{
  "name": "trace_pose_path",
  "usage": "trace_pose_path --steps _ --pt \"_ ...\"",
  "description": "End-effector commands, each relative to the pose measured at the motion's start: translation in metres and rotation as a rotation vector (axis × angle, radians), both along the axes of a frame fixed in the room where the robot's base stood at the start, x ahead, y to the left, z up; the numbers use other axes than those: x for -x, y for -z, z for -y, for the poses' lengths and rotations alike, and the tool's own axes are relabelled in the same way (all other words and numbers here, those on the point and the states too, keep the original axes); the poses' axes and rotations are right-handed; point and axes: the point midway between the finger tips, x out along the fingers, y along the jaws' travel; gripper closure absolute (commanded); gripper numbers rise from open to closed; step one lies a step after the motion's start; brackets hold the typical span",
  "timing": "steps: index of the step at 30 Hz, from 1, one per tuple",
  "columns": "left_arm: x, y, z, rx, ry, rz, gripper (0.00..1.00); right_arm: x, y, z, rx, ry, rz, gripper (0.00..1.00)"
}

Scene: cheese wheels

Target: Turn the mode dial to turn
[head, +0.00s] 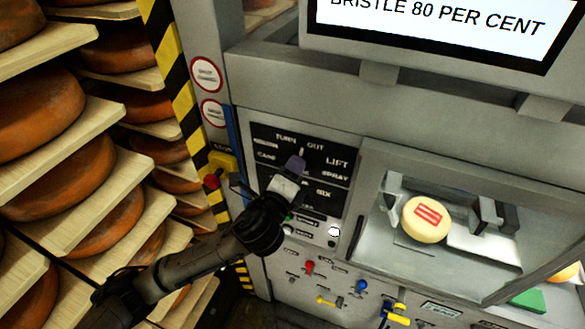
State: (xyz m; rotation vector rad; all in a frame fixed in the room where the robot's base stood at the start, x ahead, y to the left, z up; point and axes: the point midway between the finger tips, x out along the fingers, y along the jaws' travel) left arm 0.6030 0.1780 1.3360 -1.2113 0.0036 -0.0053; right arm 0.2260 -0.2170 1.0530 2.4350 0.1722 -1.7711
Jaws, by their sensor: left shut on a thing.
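The black mode dial panel (327,180) is on the grey machine front, with white labels including TURN, OUT, LIFT and SPRAY around the dial. My left gripper (289,178) is at the middle of the panel, shut on the mode dial (296,163). Only a purple-grey part of the dial shows past the fingers. A small pale mark stands just above it, between TURN and OUT. The gripper hides most of the dial and the lower left labels, so I cannot tell its exact setting. My right gripper is not in view.
A cheese wheel with a red mark (426,219) sits behind the window at right. Coloured levers (361,286) line the lower front. A yellow box with a red button (222,165) is left of the panel. Shelves of cheese wheels (85,180) fill the left side.

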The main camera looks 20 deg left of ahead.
Motion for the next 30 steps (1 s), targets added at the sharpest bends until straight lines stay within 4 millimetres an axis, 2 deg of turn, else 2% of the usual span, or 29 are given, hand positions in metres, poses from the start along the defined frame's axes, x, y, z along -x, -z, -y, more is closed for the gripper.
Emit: trace_pose_path --steps 15,30 --pt "0.0 0.001 0.0 0.408 -0.002 -0.005 0.85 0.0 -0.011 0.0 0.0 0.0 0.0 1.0" --pt "0.0 0.001 0.0 0.553 0.0 -0.004 0.85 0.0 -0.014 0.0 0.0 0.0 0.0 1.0"
